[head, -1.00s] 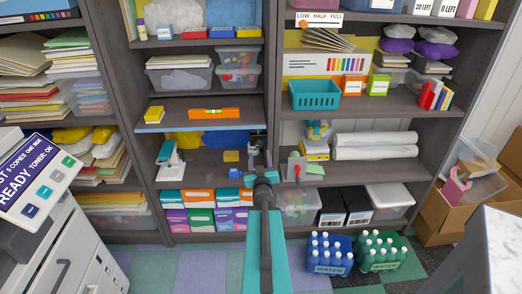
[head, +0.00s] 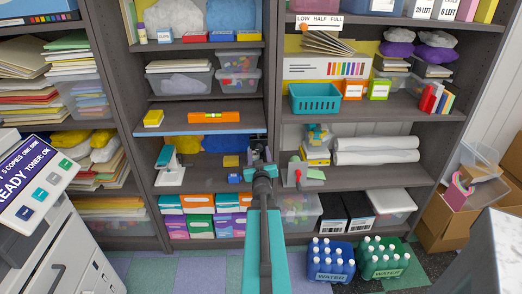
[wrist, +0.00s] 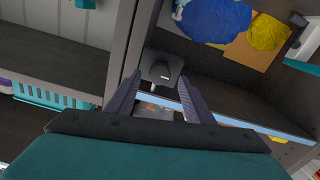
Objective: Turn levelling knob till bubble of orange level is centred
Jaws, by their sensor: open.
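The orange level (head: 215,116) lies on the blue-edged shelf (head: 178,131) in the head view; its vial shows as a small yellow-green patch, too small to tell where the bubble sits. A dark block, which looks like the levelling knob (wrist: 162,68), is at the bay's upright in the wrist view. My gripper (wrist: 160,77) is open, with its two dark fingers on either side of that block as seen; whether they touch it I cannot tell. In the head view my gripper (head: 258,150) is small and dark, at the upright right of the blue-edged shelf.
A yellow block (head: 154,118) lies left of the level. A white-and-teal device (head: 167,162) and a grey device with a red knob (head: 296,173) stand on lower shelves. A teal basket (head: 315,98) is to the right. Shelf boards and the upright crowd my gripper.

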